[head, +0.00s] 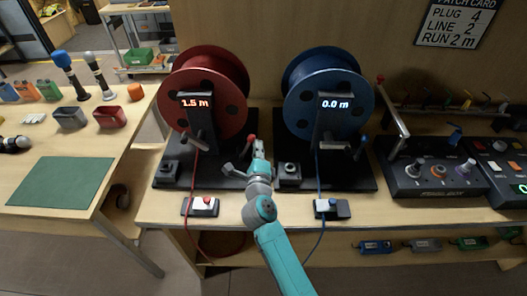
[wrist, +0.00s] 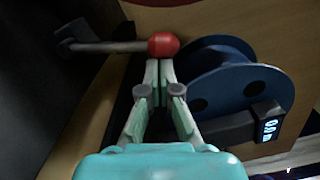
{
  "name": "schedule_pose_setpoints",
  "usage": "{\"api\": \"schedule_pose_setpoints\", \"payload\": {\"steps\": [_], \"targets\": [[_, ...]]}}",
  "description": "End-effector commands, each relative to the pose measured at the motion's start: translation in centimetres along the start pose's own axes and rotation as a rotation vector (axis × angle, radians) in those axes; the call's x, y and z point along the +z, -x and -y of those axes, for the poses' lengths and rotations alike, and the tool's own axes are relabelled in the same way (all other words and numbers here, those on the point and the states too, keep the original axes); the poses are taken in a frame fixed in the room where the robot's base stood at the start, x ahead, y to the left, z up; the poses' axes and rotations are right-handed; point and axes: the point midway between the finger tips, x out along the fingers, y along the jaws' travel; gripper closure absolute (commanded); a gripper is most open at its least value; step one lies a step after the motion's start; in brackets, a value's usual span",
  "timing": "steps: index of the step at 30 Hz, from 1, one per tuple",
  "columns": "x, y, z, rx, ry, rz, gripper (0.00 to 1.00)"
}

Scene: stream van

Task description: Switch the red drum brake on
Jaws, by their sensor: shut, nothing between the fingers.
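The red drum (head: 205,90) stands on a black base on the bench, and its display reads 1.5 m. Its brake lever has a red ball knob (head: 251,138) and stands at the right of the drum. In the wrist view the red knob (wrist: 163,45) sits at the end of a grey rod (wrist: 110,47), which runs left to a dark bracket. My gripper (head: 259,147) is beside the knob, to its right in the head view. In the wrist view its shut, empty fingertips (wrist: 158,66) are right at the knob's edge; I cannot tell if they touch.
The blue drum (head: 328,90), reading 0.0 m, stands close to the right; it also shows in the wrist view (wrist: 230,85). A knob console (head: 432,172) is farther right.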

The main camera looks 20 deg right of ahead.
Motion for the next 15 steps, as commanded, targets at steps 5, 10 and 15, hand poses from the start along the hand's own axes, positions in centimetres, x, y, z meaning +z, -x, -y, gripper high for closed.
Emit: {"api": "schedule_pose_setpoints", "payload": {"steps": [5, 10, 15], "targets": [[1.6, -0.1, 0.3, 0.007, 0.148, 0.002, 1.0], [2.7, -0.1, 0.4, 0.012, 0.254, 0.002, 1.0], [3.4, -0.1, 0.3, 0.015, 0.28, 0.0, 1.0]]}}
